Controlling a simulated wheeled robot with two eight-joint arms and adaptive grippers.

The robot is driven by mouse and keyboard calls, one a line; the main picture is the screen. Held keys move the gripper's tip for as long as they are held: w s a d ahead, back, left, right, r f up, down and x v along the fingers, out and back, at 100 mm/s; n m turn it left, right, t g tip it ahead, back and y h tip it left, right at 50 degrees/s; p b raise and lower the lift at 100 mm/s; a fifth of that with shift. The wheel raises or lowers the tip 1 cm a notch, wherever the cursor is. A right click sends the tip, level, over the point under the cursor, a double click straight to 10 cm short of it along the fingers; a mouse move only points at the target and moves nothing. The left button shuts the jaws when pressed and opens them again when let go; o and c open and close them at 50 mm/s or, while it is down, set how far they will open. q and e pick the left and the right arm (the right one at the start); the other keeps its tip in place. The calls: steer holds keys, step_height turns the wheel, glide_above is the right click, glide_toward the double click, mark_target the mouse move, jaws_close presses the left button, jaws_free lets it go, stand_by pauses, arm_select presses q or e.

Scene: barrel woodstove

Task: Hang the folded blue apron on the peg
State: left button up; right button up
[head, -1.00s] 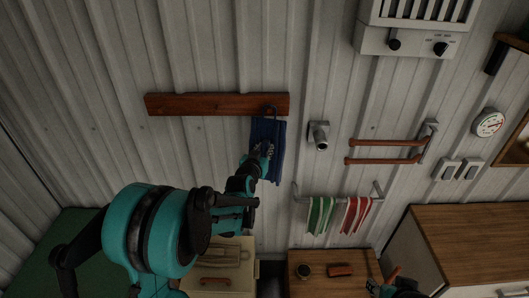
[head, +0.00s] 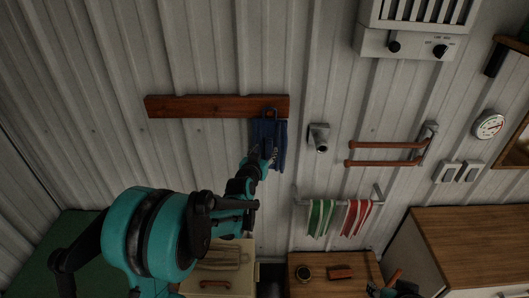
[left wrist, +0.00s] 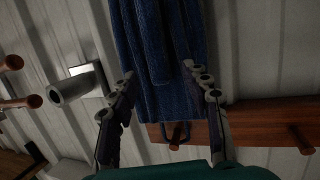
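The folded blue apron (head: 271,132) hangs flat against the wall below the right end of a wooden peg board (head: 200,106). Its dark loop (head: 271,113) is at a peg there; whether it is fully around the peg is hard to tell. My left gripper (head: 262,158) is in front of the apron's lower part. In the left wrist view its fingers (left wrist: 163,95) are spread apart, with the apron (left wrist: 165,60) behind and between them and the loop (left wrist: 178,134) by the board (left wrist: 255,122). My right gripper (head: 395,290) barely shows at the bottom edge.
A grey wall fitting (head: 319,137) juts out right of the apron. Farther right are a wooden-armed rack (head: 388,145) and a rail with green (head: 320,217) and red (head: 355,217) striped towels. A wooden-topped counter (head: 320,285) stands below. The wall left of the apron is clear.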

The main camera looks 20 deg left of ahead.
arm_select(q)
steer(key=shift+s, duration=0.1)
steer(key=v, duration=1.2)
steer(key=s+d+f+g+b, duration=0.2)
steer(key=s+f+g+b, duration=0.2)
steer(key=s+f+b, duration=0.6)
steer(key=s+d+f+g+b, duration=0.2)
steer(key=s+f+g+b, duration=0.2)
steer(key=s+f+b, duration=0.7)
steer(key=s+f, duration=0.4)
steer(key=f, duration=0.2)
steer(key=shift+s+d+f+g, duration=0.2)
steer(key=shift+d+f+g, duration=0.1)
